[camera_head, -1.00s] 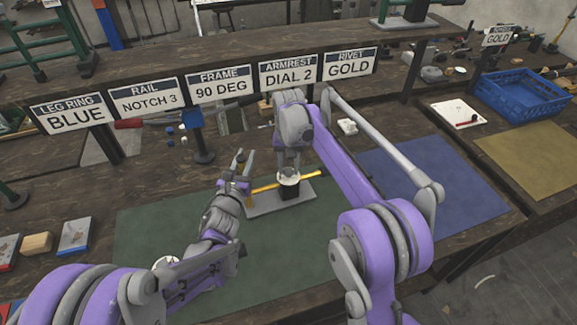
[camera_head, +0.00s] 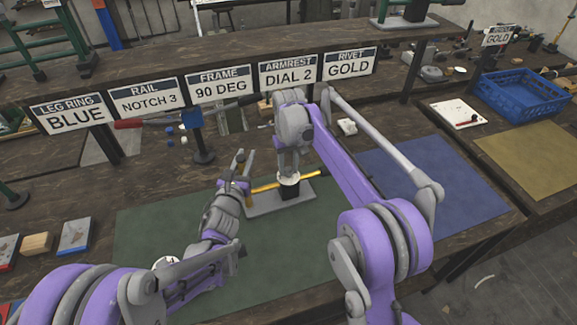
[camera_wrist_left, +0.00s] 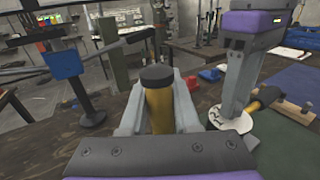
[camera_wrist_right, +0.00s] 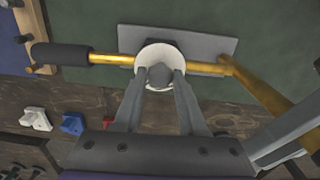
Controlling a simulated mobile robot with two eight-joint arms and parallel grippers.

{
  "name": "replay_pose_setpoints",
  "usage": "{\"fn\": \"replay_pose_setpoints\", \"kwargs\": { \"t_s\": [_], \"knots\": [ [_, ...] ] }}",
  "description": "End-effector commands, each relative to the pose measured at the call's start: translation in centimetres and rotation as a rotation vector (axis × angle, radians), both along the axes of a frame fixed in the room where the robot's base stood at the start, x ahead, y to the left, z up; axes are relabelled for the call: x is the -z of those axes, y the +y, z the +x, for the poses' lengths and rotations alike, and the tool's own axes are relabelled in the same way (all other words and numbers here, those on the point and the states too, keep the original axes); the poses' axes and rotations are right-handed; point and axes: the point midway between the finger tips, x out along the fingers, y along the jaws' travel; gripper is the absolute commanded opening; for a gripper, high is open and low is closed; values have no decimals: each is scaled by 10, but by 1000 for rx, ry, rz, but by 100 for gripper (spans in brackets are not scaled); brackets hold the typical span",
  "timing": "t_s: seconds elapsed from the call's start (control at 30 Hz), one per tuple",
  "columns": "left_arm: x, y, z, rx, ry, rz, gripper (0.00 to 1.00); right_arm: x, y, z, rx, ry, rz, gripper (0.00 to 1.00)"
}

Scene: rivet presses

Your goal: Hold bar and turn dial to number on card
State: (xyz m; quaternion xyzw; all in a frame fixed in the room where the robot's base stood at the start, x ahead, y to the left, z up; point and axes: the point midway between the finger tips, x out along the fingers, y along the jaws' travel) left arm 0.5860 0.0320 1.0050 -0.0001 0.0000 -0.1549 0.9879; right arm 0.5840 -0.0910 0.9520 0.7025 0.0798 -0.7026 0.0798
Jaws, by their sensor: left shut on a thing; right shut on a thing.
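The card (camera_head: 288,75) reads ARMREST DIAL 2. The yellow bar (camera_head: 262,186) runs across the fixture's grey base plate (camera_head: 262,207) and bends up at its left end. My left gripper (camera_head: 243,163) is shut on that upright end; its black cap (camera_wrist_left: 157,74) shows between the fingers in the left wrist view. The white dial (camera_head: 290,179) sits at the middle of the bar. My right gripper (camera_wrist_right: 160,82) is shut on the grey dial knob (camera_wrist_right: 160,75) from above. Dial markings show in the left wrist view (camera_wrist_left: 231,121), but the set number is unclear.
A green mat (camera_head: 150,230) lies under the fixture and a blue mat (camera_head: 430,180) to its right. Other cards stand along the shelf behind. A blue crate (camera_head: 525,95) stands at the far right. Small blocks (camera_head: 37,243) lie at the left.

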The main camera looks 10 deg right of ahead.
Motion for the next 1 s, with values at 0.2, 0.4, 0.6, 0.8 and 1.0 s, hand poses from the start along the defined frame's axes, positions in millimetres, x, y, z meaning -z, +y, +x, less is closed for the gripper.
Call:
{"fn": "replay_pose_setpoints", "kwargs": {
  "t_s": [0.2,0.4,0.6,0.8,1.0],
  "knots": [
    [0,0,0,1,0,0,0,0,0,0,-203,0,0,0],
    [0,0,0,0,0,0,0,0,0,0,-367,0,0,0],
    [0,0,0,0,0,0,0,0,-1,0,-491,0,0,0],
    [0,0,0,0,0,0,0,0,-1,0,-566,0,0,0],
    [0,0,0,0,1,0,0,0,0,0,-597,0,1,0]
  ]
}}
